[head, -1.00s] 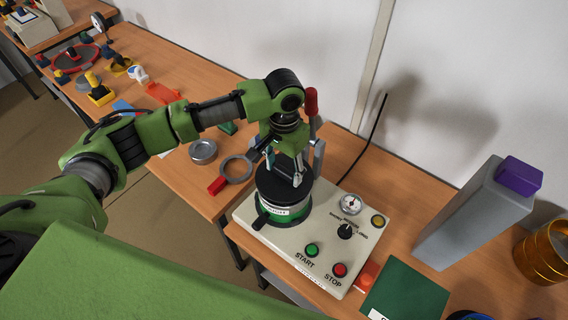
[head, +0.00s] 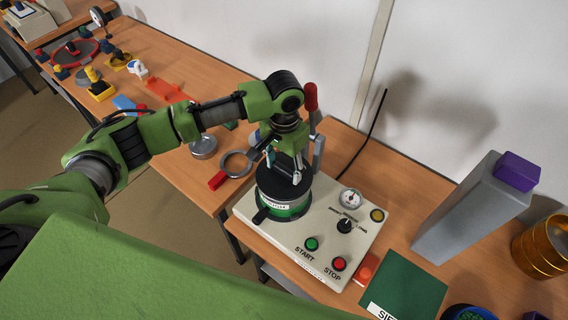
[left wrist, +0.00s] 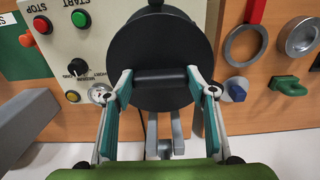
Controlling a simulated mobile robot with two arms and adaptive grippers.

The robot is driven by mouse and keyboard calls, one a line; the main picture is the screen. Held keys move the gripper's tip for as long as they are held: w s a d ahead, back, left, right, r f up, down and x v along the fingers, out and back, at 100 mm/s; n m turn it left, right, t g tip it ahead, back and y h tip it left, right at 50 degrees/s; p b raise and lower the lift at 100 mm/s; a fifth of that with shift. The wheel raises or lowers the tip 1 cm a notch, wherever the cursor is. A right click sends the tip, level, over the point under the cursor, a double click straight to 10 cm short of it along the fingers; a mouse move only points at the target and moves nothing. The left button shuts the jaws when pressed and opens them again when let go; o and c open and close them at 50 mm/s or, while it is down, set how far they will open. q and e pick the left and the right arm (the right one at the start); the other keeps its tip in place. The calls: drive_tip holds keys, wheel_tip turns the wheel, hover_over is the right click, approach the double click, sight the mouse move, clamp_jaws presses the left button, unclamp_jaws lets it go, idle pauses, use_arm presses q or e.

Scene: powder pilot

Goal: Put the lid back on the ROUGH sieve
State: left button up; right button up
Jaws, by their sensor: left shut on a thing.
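My left gripper (head: 283,172) points down over the machine and is shut on the bar handle (left wrist: 162,79) of a round black lid (left wrist: 150,45). In the head view the lid (head: 275,187) is level over a green sieve (head: 287,211) with a pale label, whose print is too small to read. Lid and sieve line up closely; I cannot tell whether the lid is fully seated. The sieve stands on the cream machine (head: 325,268) with START and STOP buttons. My right gripper is not in view.
A tall grey block (head: 470,215) with a purple top stands to the right, near gold stacked rings (head: 543,248). A green board (head: 405,288) lies at the front right. A red-handled ring (head: 236,165) and a metal dish (head: 203,146) lie left of the machine.

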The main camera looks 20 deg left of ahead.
use_arm(q)
drive_tip(key=shift+f, duration=0.6)
idle(0.5)
drive_tip(key=o, duration=1.2)
wheel_tip(320, 180, up, 4)
drive_tip(key=p, duration=0.5)
drive_tip(key=shift+r, duration=1)
